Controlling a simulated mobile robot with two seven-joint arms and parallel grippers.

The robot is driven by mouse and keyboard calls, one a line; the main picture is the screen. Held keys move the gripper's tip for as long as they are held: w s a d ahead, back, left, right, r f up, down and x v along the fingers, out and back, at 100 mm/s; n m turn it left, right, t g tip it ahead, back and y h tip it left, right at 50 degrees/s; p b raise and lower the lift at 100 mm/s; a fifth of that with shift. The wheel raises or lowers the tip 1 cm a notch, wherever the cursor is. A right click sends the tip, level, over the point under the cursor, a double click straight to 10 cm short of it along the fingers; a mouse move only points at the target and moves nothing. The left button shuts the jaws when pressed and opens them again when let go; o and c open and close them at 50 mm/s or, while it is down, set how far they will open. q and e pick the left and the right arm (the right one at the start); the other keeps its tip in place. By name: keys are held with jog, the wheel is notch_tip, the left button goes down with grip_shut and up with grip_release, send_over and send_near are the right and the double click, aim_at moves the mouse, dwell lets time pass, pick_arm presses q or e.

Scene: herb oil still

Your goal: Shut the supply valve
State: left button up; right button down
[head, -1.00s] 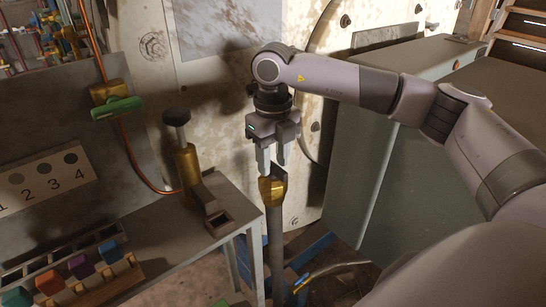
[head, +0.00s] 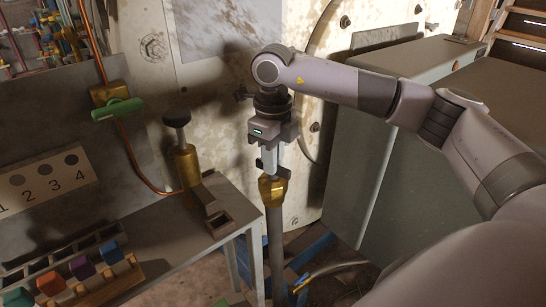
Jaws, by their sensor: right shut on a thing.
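A brass valve body (head: 272,190) sits on top of a grey upright pipe (head: 275,240) in the middle of the head view. My right gripper (head: 270,165) points down just above the brass body. It is shut on the small dark handle at the top of this valve, which the fingers mostly hide. A second valve with a green lever (head: 117,109) sits on the copper pipe at the left, its lever lying nearly level. I cannot tell from labels which of them is the supply valve. My left gripper is not in view.
A brass cylinder with a dark knob (head: 185,165) stands on the grey bench (head: 232,222), left of my right gripper. A numbered panel (head: 45,180) and a rack of coloured blocks (head: 90,285) are at the left. A large green-grey cabinet (head: 370,170) stands at the right.

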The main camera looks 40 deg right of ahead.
jog(key=n, duration=0.3)
jog(key=shift+n, duration=0.4)
jog(key=n, duration=0.3)
jog(key=shift+n, duration=0.3)
jog(key=n, duration=0.4)
jog(key=shift+r+n, duration=0.1)
jog(key=shift+n, duration=1.5)
jog(key=c, duration=1.1)
grip_release()
